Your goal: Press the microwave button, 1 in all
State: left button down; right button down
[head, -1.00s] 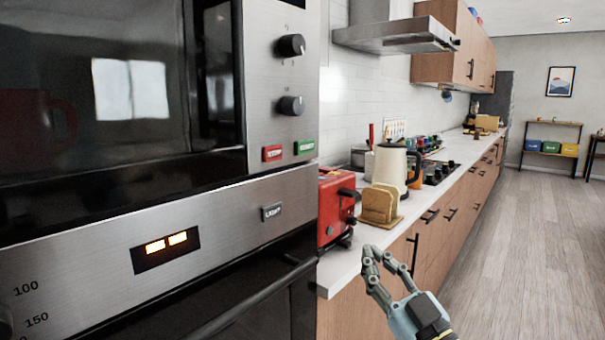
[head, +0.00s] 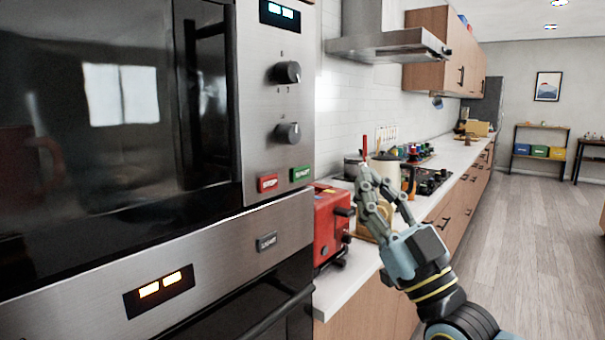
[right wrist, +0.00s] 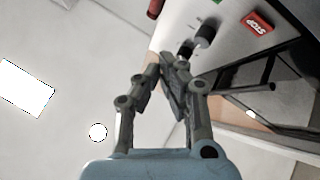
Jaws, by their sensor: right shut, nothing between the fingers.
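The microwave (head: 100,110) is built in at the left of the head view, with a dark glass door and a steel control panel. The panel carries a red STOP button (head: 268,183), a green START button (head: 301,173) and two black knobs above them. The STOP button also shows in the right wrist view (right wrist: 259,23), with a bit of green at the top edge. My right gripper (head: 364,178) is shut and empty. It is raised in front of the counter, to the right of the buttons and apart from the panel. My left gripper is not in view.
An oven panel with a LIGHT button (head: 266,242) lies below the microwave. A red toaster (head: 331,225) stands on the white counter just right of it, with bread (head: 369,220) partly hidden behind my gripper. The floor (head: 510,260) at the right is clear.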

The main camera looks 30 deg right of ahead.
aim_at(301, 173)
jog(key=w+a+b, duration=0.3)
jog(key=w+b, duration=0.2)
jog(key=w, duration=0.3)
jog(key=shift+a+b, duration=0.15)
jog(key=shift+b, duration=0.2)
jog(key=shift+w, duration=0.1)
dwell(1.1)
jog(key=shift+w+a, duration=0.15)
jog(key=shift+w, duration=0.1)
